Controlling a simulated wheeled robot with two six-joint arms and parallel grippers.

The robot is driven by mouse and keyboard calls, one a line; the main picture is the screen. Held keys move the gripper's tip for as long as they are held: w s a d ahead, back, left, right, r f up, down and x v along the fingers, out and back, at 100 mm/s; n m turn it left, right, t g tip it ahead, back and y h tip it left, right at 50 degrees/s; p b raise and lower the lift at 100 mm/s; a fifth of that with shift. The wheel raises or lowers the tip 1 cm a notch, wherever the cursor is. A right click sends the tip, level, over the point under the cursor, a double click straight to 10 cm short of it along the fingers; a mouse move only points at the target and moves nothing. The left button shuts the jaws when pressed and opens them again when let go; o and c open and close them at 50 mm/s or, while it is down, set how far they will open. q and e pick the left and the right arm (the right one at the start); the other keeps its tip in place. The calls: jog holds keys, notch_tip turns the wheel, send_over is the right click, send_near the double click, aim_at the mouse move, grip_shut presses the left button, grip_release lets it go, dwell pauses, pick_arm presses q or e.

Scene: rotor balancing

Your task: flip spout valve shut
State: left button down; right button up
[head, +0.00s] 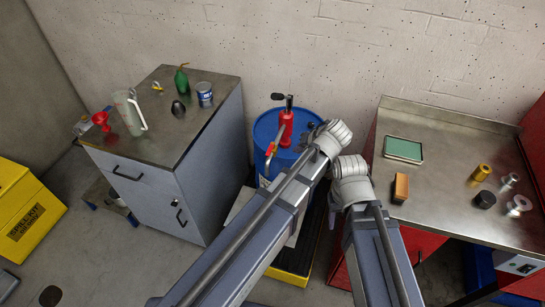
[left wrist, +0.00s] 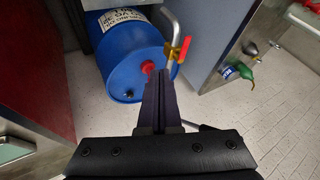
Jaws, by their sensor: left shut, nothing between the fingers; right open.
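The blue drum (head: 265,130) stands by the wall and carries a red hand pump (head: 286,128).
A grey cabinet (head: 150,190) at left bears a jug, red funnel, green oil can and blue tin. A red workbench with a steel top (head: 440,190) stands at right with several metal parts. A yellow spill kit box (head: 25,215) is at far left.

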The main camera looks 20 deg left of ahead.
aim_at(270, 150)
pick_arm(q)
jog(key=shift+f, duration=0.1)
jog(key=w+a+f+b, duration=0.4)
jog(key=a+f+b, duration=0.3)
jog(key=a+b, duration=0.1)
jog(key=shift+a+f, duration=0.3)
jog(key=shift+f, duration=0.1)
